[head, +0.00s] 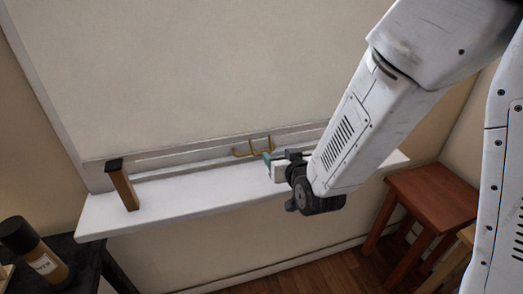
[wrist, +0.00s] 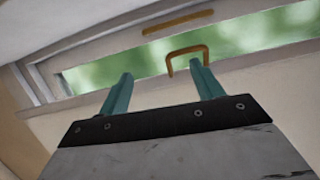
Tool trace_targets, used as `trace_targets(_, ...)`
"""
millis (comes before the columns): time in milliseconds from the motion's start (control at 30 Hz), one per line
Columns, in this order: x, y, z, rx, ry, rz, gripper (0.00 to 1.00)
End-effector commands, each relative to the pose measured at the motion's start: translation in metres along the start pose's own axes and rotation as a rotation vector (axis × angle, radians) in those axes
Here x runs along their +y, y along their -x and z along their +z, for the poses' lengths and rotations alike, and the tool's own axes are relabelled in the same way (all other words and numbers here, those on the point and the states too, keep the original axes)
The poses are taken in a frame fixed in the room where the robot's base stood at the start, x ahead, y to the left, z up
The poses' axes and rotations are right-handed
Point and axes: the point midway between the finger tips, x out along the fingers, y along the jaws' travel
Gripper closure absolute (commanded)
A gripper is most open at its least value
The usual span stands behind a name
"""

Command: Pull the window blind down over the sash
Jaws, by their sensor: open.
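The pale blind (head: 200,70) hangs over most of the window in the head view. A brass U-shaped pull (wrist: 188,54) shows at its lower edge in the wrist view, with a strip of green glass (wrist: 115,72) beside it. A brass bar (wrist: 178,20) sits on the frame past the glass. My gripper (head: 267,158) is open and empty near the brass fittings, above the sill. In the wrist view, one teal finger of my gripper (wrist: 158,72) overlaps the opening of the pull. I cannot tell whether they touch.
The white sill (head: 170,203) runs below the window. An upright brown block with a dark top (head: 123,187) stands at its left. A brown bottle (head: 40,255) stands on a dark table at lower left. A reddish wooden stool (head: 432,190) stands at right.

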Motion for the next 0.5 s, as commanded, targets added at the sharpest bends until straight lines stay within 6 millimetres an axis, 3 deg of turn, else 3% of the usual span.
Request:
trace_targets(33, -0.009, -0.004, 0.011, 0.045, 0.014, -0.007, 0.34)
trace_targets(200, -0.026, -0.004, 0.022, 0.208, 0.045, -0.020, 0.34)
trace_targets(367, -0.033, -0.002, 0.025, 0.281, 0.058, -0.026, 0.34)
trace_targets(500, -0.034, -0.015, 0.021, 0.294, 0.059, -0.025, 0.34)
